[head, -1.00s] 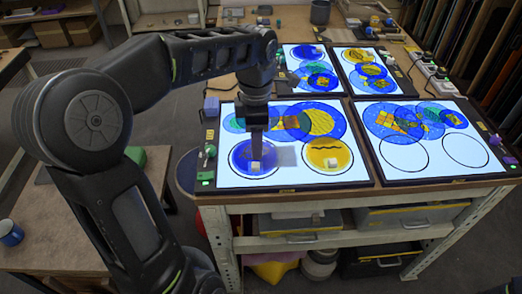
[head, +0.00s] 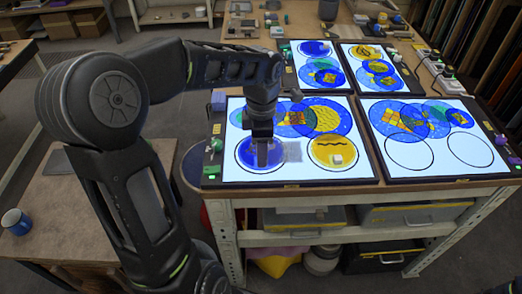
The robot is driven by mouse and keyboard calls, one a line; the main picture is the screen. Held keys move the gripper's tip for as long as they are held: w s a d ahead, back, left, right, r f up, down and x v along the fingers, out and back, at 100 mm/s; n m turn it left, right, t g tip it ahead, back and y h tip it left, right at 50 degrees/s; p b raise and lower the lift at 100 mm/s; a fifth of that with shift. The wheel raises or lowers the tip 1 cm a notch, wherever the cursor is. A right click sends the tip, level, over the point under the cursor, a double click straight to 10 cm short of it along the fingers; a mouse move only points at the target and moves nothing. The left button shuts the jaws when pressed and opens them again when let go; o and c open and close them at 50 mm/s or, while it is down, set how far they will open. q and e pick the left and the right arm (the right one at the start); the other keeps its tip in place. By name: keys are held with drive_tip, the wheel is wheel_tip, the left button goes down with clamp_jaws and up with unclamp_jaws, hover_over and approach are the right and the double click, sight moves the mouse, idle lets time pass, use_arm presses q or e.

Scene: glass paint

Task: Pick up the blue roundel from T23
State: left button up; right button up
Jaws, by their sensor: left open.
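A blue roundel (head: 246,158) lies in the lower left circle of the near left light panel (head: 234,178). My left gripper (head: 262,160) points straight down over the middle of this roundel and hides its centre. The gripper is open. I cannot tell whether its fingers touch the roundel. A yellow roundel (head: 345,160) with a dark wavy line and a small pale knob lies in the circle to the right. I cannot read a T23 label.
The near right panel (head: 462,173) has two empty circles in front and overlapping blue roundels behind. Two more lit panels (head: 347,93) lie farther back. Small items line the panel frames. A blue mug (head: 14,222) stands on a side table at left.

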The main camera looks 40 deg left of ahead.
use_arm(q)
drive_tip(key=shift+f, duration=1.4)
clamp_jaws()
idle(0.7)
